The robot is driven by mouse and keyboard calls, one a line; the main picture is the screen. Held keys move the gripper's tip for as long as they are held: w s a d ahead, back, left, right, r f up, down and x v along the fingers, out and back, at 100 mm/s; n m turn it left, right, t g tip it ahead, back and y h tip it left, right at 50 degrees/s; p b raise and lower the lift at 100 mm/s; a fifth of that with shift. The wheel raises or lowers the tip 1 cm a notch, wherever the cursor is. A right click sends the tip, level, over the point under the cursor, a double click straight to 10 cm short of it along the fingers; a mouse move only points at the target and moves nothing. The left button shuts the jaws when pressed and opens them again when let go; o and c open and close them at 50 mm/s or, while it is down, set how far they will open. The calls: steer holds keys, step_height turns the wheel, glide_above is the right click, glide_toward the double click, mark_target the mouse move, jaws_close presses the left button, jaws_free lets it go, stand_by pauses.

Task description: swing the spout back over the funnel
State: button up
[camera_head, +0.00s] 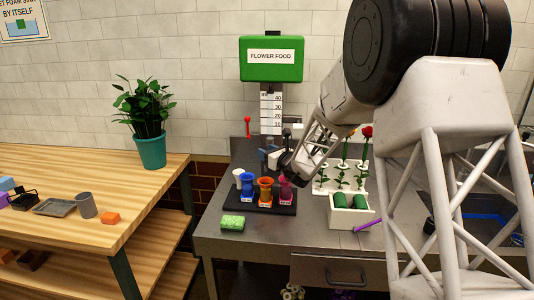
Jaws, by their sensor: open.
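The green FLOWER FOOD dispenser (271,58) hangs at the back wall above a marked scale (271,110). Below the scale, a small blue-grey part (272,157) shows beside my gripper; I cannot tell if it is the spout. I cannot make out a funnel for certain; the orange vessel (265,187) with a flared top stands on a black tray (262,208), between a blue vessel (247,185) and a pink one (286,188). My gripper (285,164) is open just above and behind the pink vessel. My arm hides part of this area.
A red-knobbed lever (247,127) stands left of the scale. A white cup (238,178) is behind the tray, and a green foam block (233,222) lies at front left. A white holder (350,212) with green cylinders and a flower rack (342,177) stand right. A purple stick (367,225) lies nearby.

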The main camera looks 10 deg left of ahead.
jaws_close()
steer(key=shift+a+m+t+h, duration=0.45)
steer(key=shift+m+t+h, duration=0.05)
steer(key=shift+t+h, duration=0.1)
steer(key=shift+w+a+m+t+h, duration=0.2)
steer(key=shift+a+m+t+h, duration=0.4)
steer(key=shift+m+t+h, duration=0.45)
jaws_free()
steer(key=shift+s, duration=0.1)
